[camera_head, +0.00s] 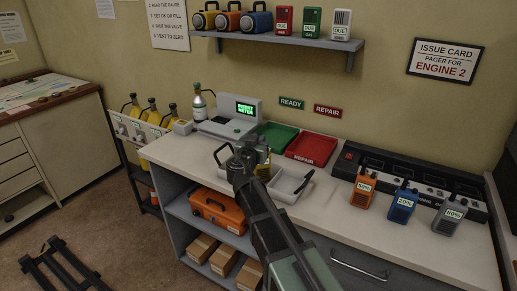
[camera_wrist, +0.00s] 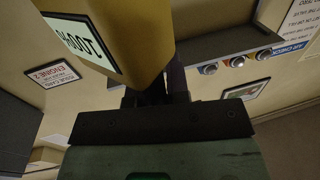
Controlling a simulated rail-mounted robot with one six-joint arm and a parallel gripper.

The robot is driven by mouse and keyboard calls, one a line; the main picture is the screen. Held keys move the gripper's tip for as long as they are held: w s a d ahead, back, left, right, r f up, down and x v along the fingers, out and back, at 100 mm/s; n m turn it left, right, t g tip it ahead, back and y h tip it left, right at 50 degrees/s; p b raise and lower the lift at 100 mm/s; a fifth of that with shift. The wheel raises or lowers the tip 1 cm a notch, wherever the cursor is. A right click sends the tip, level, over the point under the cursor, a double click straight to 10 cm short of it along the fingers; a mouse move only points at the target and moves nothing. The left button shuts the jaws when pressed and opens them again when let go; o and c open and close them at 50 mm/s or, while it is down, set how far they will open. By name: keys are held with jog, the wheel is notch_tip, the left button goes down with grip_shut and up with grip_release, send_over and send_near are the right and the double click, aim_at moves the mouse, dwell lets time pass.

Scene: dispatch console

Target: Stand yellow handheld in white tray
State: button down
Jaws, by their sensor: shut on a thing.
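The yellow handheld (camera_wrist: 150,30) is large at the top of the wrist view, with a pale label that seems to read 100% upside down. My gripper (camera_wrist: 160,92) is shut on it. In the head view my gripper (camera_head: 248,158) is over the counter's front part, and a sliver of the yellow handheld (camera_head: 264,168) shows behind my wrist. The white tray (camera_head: 279,195) lies on the counter just right of my gripper, partly hidden by my arm. A dark slim thing (camera_head: 303,182) shows at the tray's right side; I cannot tell what it is.
A green tray (camera_head: 275,135) and a red repair tray (camera_head: 306,147) lie behind the white tray. Orange (camera_head: 363,190), blue (camera_head: 402,204) and grey (camera_head: 447,214) handhelds stand to the right before a dark charger (camera_head: 410,180). A meter (camera_head: 235,120) and a small cylinder (camera_head: 199,103) stand at the back left.

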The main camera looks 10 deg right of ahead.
jog(key=shift+f, duration=0.1)
jog(key=c, duration=1.1)
grip_release()
jog(key=shift+s+a+r, duration=0.1)
jog(key=shift+s+r, duration=0.1)
jog(key=shift+s, duration=0.05)
jog(key=v, duration=1.1)
jog(key=shift+s+a, duration=0.15)
jog(key=shift+s, duration=0.05)
